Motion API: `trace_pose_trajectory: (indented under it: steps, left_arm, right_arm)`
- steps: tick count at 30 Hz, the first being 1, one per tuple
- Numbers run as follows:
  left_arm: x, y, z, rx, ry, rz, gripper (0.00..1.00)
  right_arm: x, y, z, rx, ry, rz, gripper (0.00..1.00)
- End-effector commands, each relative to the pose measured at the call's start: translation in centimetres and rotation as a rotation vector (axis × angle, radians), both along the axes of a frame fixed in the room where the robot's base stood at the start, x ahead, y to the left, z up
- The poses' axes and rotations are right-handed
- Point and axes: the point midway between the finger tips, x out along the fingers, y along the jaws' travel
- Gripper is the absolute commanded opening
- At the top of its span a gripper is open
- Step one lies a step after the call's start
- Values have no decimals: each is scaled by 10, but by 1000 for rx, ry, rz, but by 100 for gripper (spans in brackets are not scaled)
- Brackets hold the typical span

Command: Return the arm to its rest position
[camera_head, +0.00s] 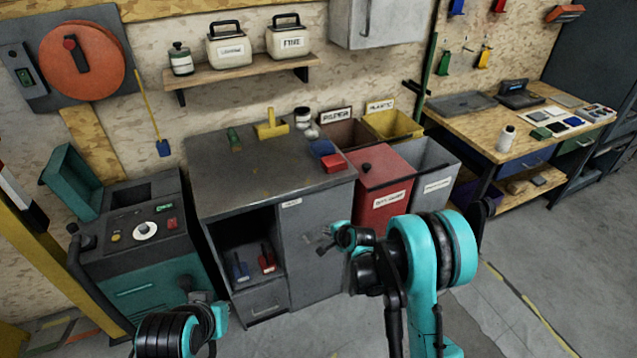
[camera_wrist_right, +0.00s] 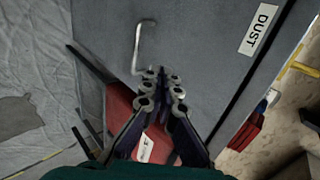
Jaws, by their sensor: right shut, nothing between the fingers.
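My right arm, teal and black, comes in from the bottom of the head view. Its gripper (camera_head: 328,240) is in front of the grey cabinet's door (camera_head: 313,212). In the right wrist view the two fingers (camera_wrist_right: 161,85) are close together, shut and empty, with the same door (camera_wrist_right: 200,45) behind them; whether they touch it I cannot tell. Part of my left arm shows at the lower left of the head view. Its gripper (camera_head: 190,286) is small and dark there, and its finger state is unclear.
The grey cabinet has an open compartment (camera_head: 250,240) with a blue and a red item. A red bin (camera_head: 383,185) and grey bin (camera_head: 433,170) stand right of it, a teal machine (camera_head: 140,290) left. A workbench (camera_head: 490,130) is farther right. The floor (camera_head: 520,290) at lower right is clear.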

Motion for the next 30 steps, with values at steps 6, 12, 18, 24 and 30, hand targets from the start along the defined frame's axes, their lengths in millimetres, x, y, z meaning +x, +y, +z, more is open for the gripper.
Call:
trace_pose_trajectory:
  steps: [6,12,18,24,30]
  left_arm:
    - [0,0,0,0,0,0,0]
    - [0,0,0,0,0,0,0]
    - [0,0,0,0,0,0,0]
    - [0,0,0,0,0,0,0]
    - [0,0,0,0,0,0,0]
  right_arm:
    - [-4,-3,10,-23,-3,15,0]
    - [-36,-18,71,-176,-24,122,0]
    - [-96,-40,134,-387,-42,282,0]
    - [-168,-61,175,-589,-49,446,0]
    - [-246,-80,192,-783,-46,618,0]
